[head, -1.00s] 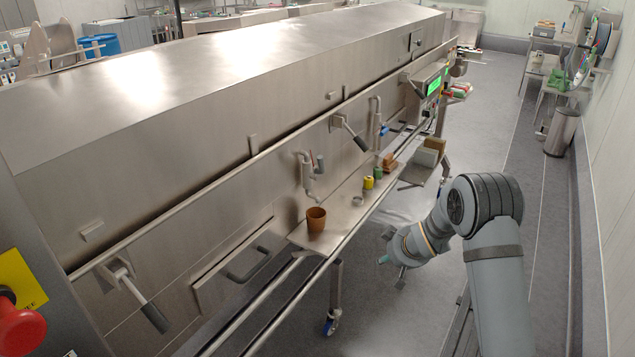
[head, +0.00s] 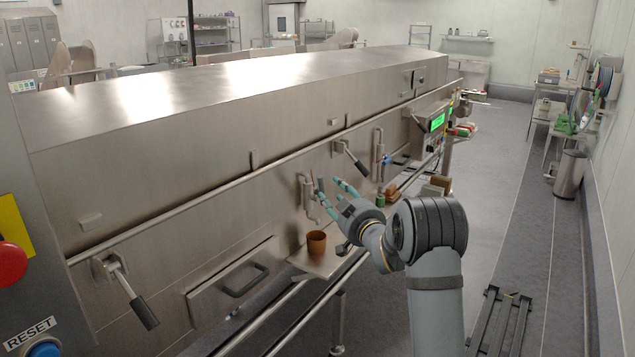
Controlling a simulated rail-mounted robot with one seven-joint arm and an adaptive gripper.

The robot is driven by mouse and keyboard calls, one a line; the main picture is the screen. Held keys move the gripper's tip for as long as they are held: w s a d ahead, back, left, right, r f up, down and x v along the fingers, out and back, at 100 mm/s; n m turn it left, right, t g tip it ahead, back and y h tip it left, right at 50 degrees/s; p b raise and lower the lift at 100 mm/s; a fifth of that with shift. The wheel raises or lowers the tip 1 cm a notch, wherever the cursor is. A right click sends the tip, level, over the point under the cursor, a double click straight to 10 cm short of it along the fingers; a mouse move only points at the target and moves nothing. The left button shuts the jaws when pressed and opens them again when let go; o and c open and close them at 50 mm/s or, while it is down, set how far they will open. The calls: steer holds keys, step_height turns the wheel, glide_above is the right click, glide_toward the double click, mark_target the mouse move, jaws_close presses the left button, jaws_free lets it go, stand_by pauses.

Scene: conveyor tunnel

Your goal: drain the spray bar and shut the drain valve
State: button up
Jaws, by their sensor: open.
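A drain pipe (head: 307,194) with a small grey-blue lever (head: 320,186) stands out from the tunnel's steel side. The lever looks roughly upright, partly close behind my fingertips. A brown cup (head: 316,242) stands on the narrow shelf (head: 312,262) below the pipe; its contents cannot be made out. My gripper (head: 329,190) is open, with teal fingertips pointing left and up towards the pipe. It seems just right of the lever; whether it touches cannot be told. A second pipe with a valve (head: 379,155) stands farther along the tunnel side.
Black-handled latches (head: 132,295) and (head: 350,157) stick out from the tunnel side. A drawer-like panel with a handle (head: 243,280) is at lower left. A green item (head: 380,201) and brown blocks (head: 391,191) sit farther along the shelf.

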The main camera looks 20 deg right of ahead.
mark_target(323, 188)
steer(key=w+p, duration=0.1)
steer(key=w, duration=0.3)
steer(key=w+p, duration=0.2)
steer(key=w, duration=0.3)
steer(key=shift+d+f+p, duration=0.1)
steer(key=shift+d+p, duration=0.1)
steer(key=shift+p, duration=0.1)
steer(key=c, duration=0.3)
jaws_close()
